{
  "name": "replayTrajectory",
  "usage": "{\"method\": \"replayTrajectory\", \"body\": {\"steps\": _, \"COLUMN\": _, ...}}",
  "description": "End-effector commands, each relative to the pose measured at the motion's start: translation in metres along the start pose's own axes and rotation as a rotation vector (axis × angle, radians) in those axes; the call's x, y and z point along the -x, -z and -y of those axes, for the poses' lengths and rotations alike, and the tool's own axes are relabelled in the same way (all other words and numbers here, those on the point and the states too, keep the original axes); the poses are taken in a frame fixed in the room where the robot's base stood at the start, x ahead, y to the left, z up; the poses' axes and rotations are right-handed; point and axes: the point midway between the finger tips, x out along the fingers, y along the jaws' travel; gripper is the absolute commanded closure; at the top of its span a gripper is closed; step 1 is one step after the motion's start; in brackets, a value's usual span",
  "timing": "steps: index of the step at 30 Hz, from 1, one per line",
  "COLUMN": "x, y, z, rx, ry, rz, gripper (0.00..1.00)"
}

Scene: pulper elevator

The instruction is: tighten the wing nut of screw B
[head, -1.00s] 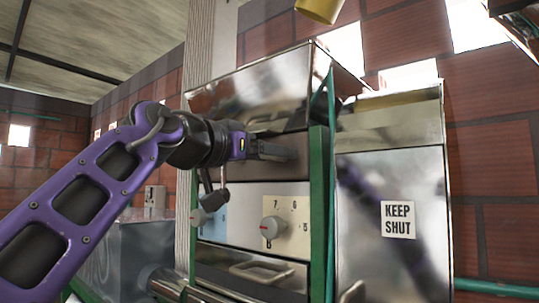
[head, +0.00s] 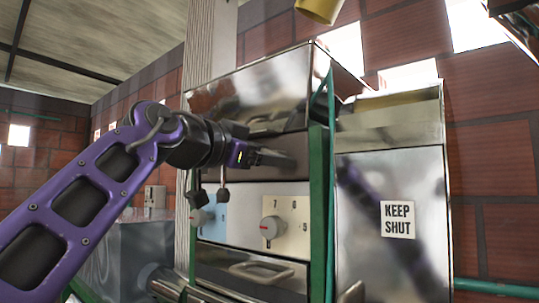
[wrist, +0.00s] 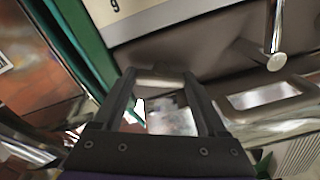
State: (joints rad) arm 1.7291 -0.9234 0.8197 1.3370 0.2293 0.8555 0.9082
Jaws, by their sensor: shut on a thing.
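My gripper (head: 285,160) reaches from the left to the steel strip above the dial panel of the machine. In the head view the fingers hide the nut. A metal rod with a rounded end (wrist: 275,61) stands to the right of the fingers in the wrist view, apart from them.
Below the arm is a white panel with a round dial (head: 273,228). A steel box marked KEEP SHUT (head: 397,219) and a green post (head: 318,215) stand to the right. A drawer handle (head: 262,271) sticks out below.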

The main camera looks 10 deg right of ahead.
Motion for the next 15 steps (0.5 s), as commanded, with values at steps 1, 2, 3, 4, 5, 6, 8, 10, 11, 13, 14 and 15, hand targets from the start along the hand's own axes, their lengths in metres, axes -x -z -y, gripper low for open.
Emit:
{"method": "replayTrajectory", "body": {"steps": 1, "x": 0.0001, "y": -0.0002, "z": -0.0002, "rx": -0.044, "ry": -0.001, "rz": 0.000, "gripper": 0.81}}
{"method": "replayTrajectory", "body": {"steps": 2, "x": 0.0001, "y": -0.0003, "z": -0.0002, "rx": -0.073, "ry": -0.001, "rz": 0.000, "gripper": 0.81}}
{"method": "replayTrajectory", "body": {"steps": 3, "x": 0.0001, "y": -0.0003, "z": -0.0001, "rx": -0.111, "ry": -0.001, "rz": 0.000, "gripper": 0.81}}
{"method": "replayTrajectory", "body": {"steps": 4, "x": 0.0002, "y": -0.0003, "z": -0.0002, "rx": -0.139, "ry": -0.001, "rz": 0.000, "gripper": 0.81}}
{"method": "replayTrajectory", "body": {"steps": 5, "x": 0.0001, "y": -0.0003, "z": -0.0002, "rx": -0.168, "ry": -0.001, "rz": 0.000, "gripper": 0.81}}
{"method": "replayTrajectory", "body": {"steps": 6, "x": 0.0002, "y": -0.0003, "z": -0.0002, "rx": -0.205, "ry": -0.001, "rz": -0.001, "gripper": 0.81}}
{"method": "replayTrajectory", "body": {"steps": 8, "x": 0.0002, "y": -0.0003, "z": -0.0002, "rx": -0.263, "ry": -0.001, "rz": 0.000, "gripper": 0.81}}
{"method": "replayTrajectory", "body": {"steps": 10, "x": 0.0002, "y": -0.0003, "z": -0.0001, "rx": -0.331, "ry": -0.001, "rz": 0.000, "gripper": 0.81}}
{"method": "replayTrajectory", "body": {"steps": 11, "x": 0.0002, "y": -0.0003, "z": -0.0001, "rx": -0.359, "ry": -0.001, "rz": 0.000, "gripper": 0.81}}
{"method": "replayTrajectory", "body": {"steps": 13, "x": 0.0002, "y": 0.0000, "z": -0.0003, "rx": -0.425, "ry": -0.001, "rz": 0.000, "gripper": 0.81}}
{"method": "replayTrajectory", "body": {"steps": 14, "x": 0.0002, "y": 0.0001, "z": -0.0003, "rx": -0.453, "ry": -0.001, "rz": -0.001, "gripper": 0.81}}
{"method": "replayTrajectory", "body": {"steps": 15, "x": 0.0001, "y": 0.0001, "z": -0.0004, "rx": -0.492, "ry": -0.001, "rz": -0.001, "gripper": 0.81}}
